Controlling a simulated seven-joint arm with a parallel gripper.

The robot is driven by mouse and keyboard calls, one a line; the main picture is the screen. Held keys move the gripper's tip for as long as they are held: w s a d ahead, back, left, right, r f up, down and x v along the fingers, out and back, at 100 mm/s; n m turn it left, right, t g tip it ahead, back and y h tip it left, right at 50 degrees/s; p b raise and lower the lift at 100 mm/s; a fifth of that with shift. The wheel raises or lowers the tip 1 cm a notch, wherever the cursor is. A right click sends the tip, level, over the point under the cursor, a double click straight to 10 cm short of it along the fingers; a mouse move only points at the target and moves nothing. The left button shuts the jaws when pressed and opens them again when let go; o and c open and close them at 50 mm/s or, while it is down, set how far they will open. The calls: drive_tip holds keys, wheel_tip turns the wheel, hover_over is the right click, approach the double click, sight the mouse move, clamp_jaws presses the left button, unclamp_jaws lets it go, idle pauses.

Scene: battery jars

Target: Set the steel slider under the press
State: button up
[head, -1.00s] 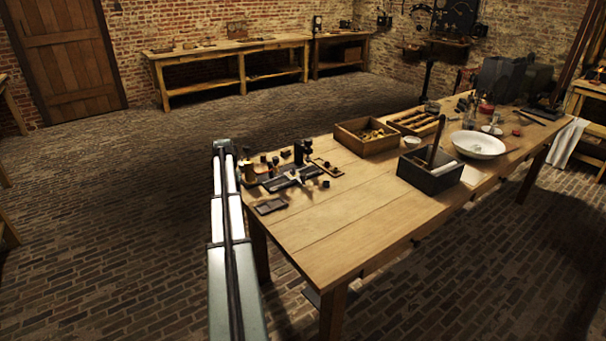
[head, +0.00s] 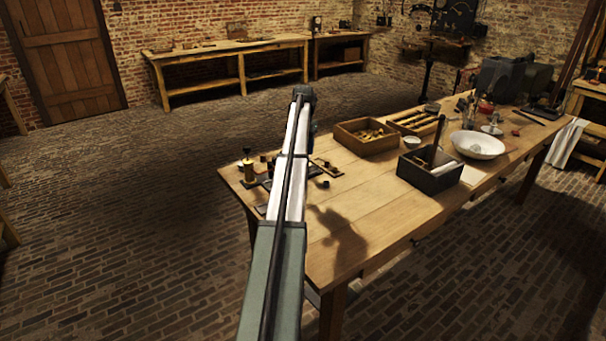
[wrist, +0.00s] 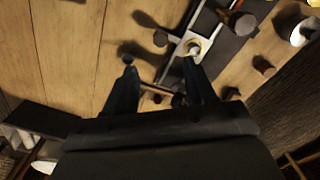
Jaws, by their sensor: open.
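My gripper (wrist: 159,64) shows in the wrist view with its two dark fingers apart and nothing visible between them. A light steel piece (wrist: 186,46), which looks like the slider, has a round knob and lies by the right fingertip. It adjoins a long silver bar running diagonally. Whether the finger touches it I cannot tell. A dark mat (wrist: 232,46) lies to its right. In the head view my arm covers the steel piece and the press, and my gripper is hidden. I cannot make out the press surely in the wrist view.
A wooden box (head: 366,147), a dark crate (head: 432,179) and a white bowl (head: 478,154) stand farther right. The table's front middle (head: 375,215) is clear.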

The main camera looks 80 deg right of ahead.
wheel_tip(320, 180, down, 12)
drive_tip(key=shift+r, duration=0.1)
idle(0.4)
clamp_jaws()
idle(0.5)
